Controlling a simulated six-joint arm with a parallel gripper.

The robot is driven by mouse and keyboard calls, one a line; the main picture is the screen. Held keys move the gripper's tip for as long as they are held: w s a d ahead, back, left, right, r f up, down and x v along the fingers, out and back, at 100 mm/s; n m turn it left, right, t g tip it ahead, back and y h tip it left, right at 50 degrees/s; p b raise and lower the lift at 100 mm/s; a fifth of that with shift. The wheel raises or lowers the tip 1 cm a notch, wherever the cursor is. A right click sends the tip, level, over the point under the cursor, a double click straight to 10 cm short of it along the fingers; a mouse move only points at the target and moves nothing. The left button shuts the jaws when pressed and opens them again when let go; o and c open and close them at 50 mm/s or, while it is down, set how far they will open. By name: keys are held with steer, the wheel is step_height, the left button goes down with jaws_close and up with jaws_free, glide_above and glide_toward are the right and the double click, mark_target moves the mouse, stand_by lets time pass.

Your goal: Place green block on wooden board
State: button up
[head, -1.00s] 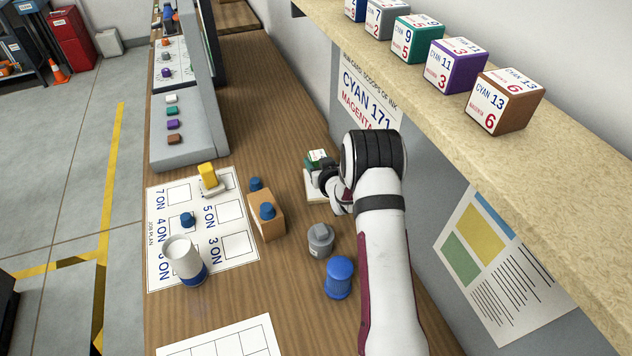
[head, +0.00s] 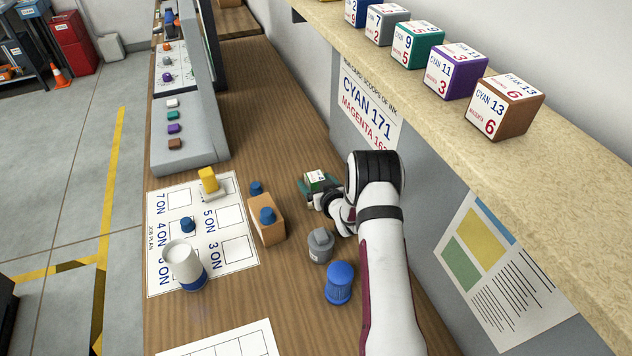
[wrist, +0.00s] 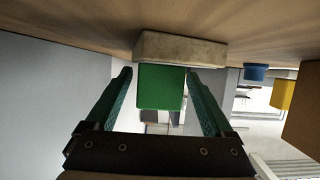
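The green block (wrist: 161,87) is between the two dark green fingers of my gripper (wrist: 160,76) in the wrist view, which looks upside down. A gap shows at the block's left side and a very thin one at its right, so my gripper looks open around it. The pale board (wrist: 180,47) lies against the table at the block's end. The block appears to sit on it, though contact is hard to judge. The board is mostly hidden there.
A gray knob (head: 320,245) and a blue knob (head: 339,283) stand near my arm. A white cup (head: 183,264) stands on a printed sheet. A shelf (head: 560,110) with labelled cubes overhangs at right.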

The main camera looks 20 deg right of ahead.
steer(key=shift+s+r, duration=0.2)
steer(key=shift+r, duration=0.1)
steer(key=v, duration=0.5)
